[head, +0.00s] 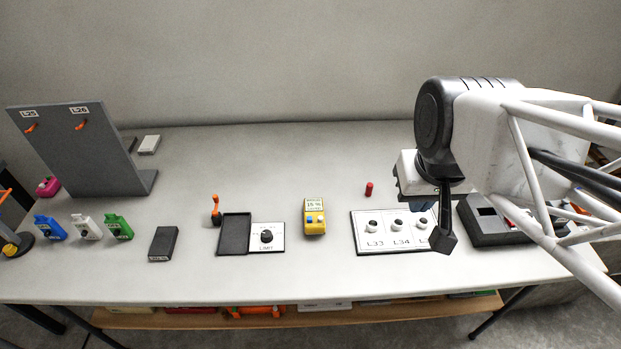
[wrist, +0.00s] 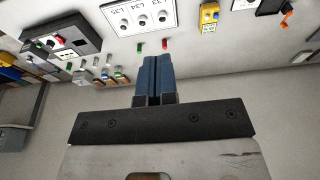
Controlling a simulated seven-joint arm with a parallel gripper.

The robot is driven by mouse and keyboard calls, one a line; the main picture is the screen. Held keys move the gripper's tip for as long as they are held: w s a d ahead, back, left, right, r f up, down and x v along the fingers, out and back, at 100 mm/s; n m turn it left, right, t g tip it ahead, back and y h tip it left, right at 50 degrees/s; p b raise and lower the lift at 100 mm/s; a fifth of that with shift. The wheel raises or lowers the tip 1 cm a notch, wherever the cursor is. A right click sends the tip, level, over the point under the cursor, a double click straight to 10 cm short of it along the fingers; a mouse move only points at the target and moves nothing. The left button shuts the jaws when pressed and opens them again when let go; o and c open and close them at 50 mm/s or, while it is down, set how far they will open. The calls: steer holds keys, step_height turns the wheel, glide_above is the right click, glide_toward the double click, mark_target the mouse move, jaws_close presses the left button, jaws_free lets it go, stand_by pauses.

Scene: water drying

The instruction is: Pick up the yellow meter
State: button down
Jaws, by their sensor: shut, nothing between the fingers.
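The yellow meter (head: 314,217) stands on the table near the middle in the head view, with a small display on its upper face and a blue part lower down. It also shows near the top of the wrist view (wrist: 209,17), right of my gripper. My gripper (wrist: 154,60) is shut with its blue fingers together and nothing between them. In the head view my arm is at the right, over the white panel, well to the right of the meter; my fingertips are hard to make out there.
A white panel with knobs (head: 368,245) lies right of the meter, with a red cylinder (head: 369,188) behind it. A LIMIT dial plate (head: 278,243) and black tray (head: 234,235) lie left. A grey upright board (head: 75,150) stands far left. The table behind the meter is clear.

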steer(key=c, duration=1.8)
jaws_free()
steer(key=o, duration=1.6)
steer(key=shift+o, duration=0.2)
